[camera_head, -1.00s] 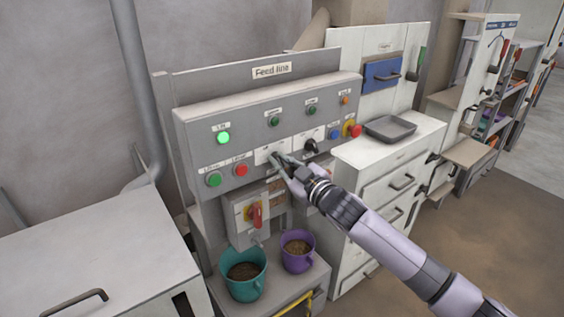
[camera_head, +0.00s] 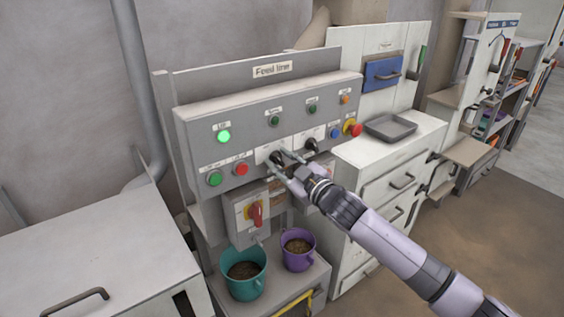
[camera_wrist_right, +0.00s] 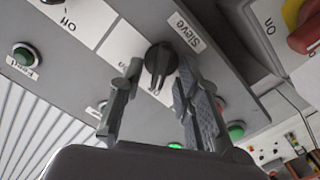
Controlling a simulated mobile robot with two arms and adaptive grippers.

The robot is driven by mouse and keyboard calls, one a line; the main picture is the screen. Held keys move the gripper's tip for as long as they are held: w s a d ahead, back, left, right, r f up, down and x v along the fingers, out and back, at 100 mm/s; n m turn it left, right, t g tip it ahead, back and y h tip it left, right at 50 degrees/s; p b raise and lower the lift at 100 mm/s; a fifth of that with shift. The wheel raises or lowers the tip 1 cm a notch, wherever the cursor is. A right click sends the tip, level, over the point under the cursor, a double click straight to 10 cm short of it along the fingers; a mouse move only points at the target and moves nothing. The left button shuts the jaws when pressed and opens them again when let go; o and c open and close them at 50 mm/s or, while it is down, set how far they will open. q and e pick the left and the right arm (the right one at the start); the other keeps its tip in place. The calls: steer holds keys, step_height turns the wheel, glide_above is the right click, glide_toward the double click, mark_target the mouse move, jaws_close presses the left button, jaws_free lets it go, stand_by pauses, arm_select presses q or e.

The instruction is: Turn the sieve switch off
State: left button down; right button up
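The sieve switch is a black rotary knob on a white plate, left of a similar knob. It shows in the head view (camera_head: 275,157) and in the right wrist view (camera_wrist_right: 158,62), beside a "Sieve" label (camera_wrist_right: 187,31). My right gripper (camera_wrist_right: 160,98) is open, with one finger on each side of the knob and visible gaps to it. In the head view the right gripper (camera_head: 280,162) is in front of the grey feed line panel (camera_head: 190,125). The fingers partly cover the switch plate there. My left gripper is not in view.
A second black knob (camera_head: 311,145) is close on the right, with a blue button (camera_head: 335,133) and red emergency button (camera_head: 354,130) beyond. A red-handled switch (camera_head: 256,214) is below. Teal (camera_head: 243,285) and purple (camera_head: 298,262) buckets stand underneath. A green lamp (camera_head: 223,137) is lit.

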steer(key=v, duration=1.2)
